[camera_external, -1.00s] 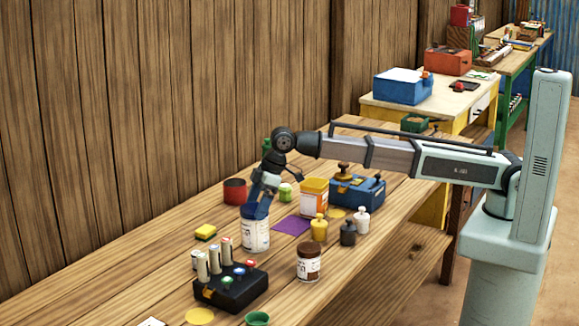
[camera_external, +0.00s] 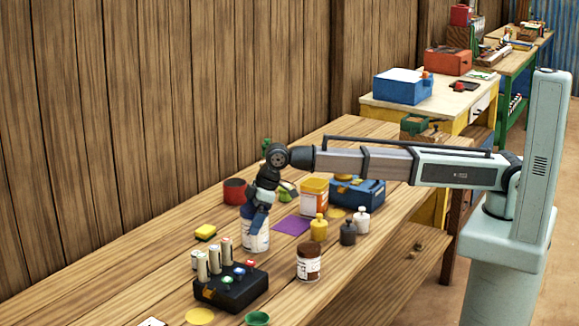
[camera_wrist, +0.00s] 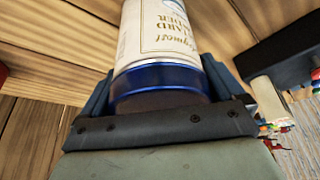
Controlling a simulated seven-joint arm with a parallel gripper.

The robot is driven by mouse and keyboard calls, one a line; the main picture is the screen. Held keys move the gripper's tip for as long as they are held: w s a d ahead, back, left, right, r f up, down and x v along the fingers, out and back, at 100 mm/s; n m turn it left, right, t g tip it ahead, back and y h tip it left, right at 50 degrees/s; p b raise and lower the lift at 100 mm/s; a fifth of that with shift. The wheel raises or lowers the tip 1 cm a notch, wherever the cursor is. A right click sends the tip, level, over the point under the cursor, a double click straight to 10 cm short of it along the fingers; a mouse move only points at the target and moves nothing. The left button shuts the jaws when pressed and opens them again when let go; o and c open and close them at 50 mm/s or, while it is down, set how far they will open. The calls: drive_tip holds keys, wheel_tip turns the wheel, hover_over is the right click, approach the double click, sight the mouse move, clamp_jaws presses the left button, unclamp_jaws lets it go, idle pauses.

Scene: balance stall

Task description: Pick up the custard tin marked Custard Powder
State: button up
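A white tin with a blue lid stands on the wooden bench, and this custard tin (camera_external: 256,240) has a printed label. In the wrist view the tin (camera_wrist: 158,42) shows gold lettering, upside down and partly cut off; the ends "ARD" and "DER" can be read. My gripper (camera_external: 256,216) comes down over the top of the tin. In the wrist view, its fingers (camera_wrist: 160,90) flank the blue lid on both sides, with no clear gap. I cannot tell whether they press on it. The tin's base appears to rest on the bench.
A black box with upright cylinders (camera_external: 231,289) stands in front of the tin. A brown jar (camera_external: 308,263) and yellow bottle (camera_external: 319,229) stand to the right, near an orange-and-white tub (camera_external: 314,196).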

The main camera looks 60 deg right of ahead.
drive_tip(key=c, duration=0.4)
drive_tip(key=shift+r, duration=0.1)
